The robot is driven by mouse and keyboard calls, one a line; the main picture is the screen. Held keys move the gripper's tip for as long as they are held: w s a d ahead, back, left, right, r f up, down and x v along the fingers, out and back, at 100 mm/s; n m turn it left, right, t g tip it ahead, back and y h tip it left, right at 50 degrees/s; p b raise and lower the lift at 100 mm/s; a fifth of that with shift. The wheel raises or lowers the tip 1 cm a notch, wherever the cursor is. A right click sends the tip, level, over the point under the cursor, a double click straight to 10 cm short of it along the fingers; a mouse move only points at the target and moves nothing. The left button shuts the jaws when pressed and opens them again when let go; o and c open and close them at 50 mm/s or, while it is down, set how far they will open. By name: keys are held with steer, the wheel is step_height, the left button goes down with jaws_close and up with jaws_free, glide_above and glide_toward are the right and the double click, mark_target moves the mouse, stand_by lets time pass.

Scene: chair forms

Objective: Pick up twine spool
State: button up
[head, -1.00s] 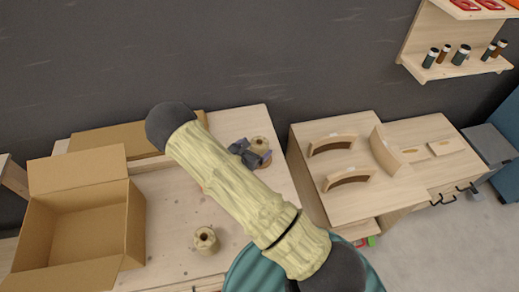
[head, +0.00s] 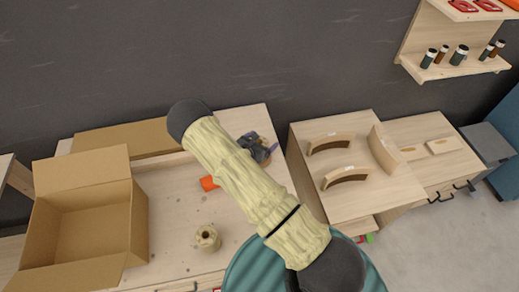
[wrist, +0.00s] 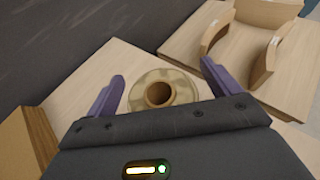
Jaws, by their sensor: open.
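A tan twine spool (wrist: 186,88) with a round flange and a hollow core stands on the wooden workbench in the wrist view. My gripper (wrist: 162,72) is open, with its two purple fingers on either side of the spool and apart from it. The spool appears closer to my palm than the fingertips are in the picture. In the head view my gripper (head: 257,148) is over the far right part of the bench and mostly hides that spool. A second tan spool (head: 207,239) stands nearer the front of the bench.
An open cardboard box (head: 138,225) stands at the bench's left, with flat cardboard (head: 125,138) behind it. An orange item (head: 209,183) lies partly behind my arm. A neighbouring wooden table (head: 345,205) holds curved wooden chair parts (head: 345,178).

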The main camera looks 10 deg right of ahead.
steer(key=c, duration=1.1)
steer(key=shift+c, duration=0.2)
step_height(320, 180, up, 10)
steer(key=b, duration=0.2)
steer(key=shift+b, duration=0.3)
